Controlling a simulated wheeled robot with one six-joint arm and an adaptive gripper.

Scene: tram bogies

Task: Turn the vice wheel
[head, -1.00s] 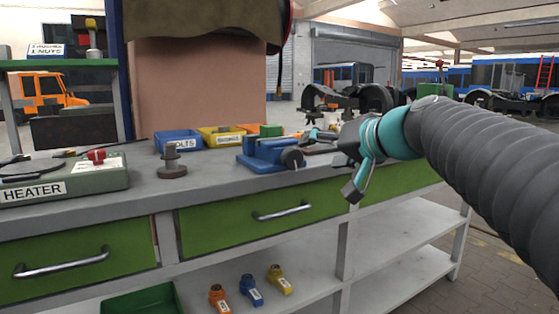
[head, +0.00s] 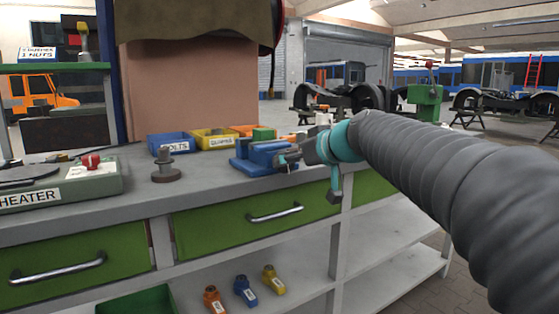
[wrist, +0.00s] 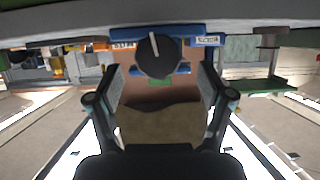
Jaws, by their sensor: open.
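The blue vice (head: 255,163) stands on the bench top near its front edge. Its dark round wheel (wrist: 158,60) shows in the wrist view with a pale mark on its face, pointing nearly straight up in that picture. My gripper (head: 287,160) is at the wheel end of the vice and hides most of the wheel in the head view. In the wrist view my gripper (wrist: 158,80) is open, and the wheel appears between and slightly beyond the fingertips. I cannot tell whether the fingers touch it.
Blue and yellow bins (head: 213,138) stand behind the vice. A dark spool-like part (head: 166,168) and a heater (head: 70,185) stand to the left on the grey bench (head: 130,212). Green drawers with metal handles (head: 275,213) are below. The bench front between spool and vice is clear.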

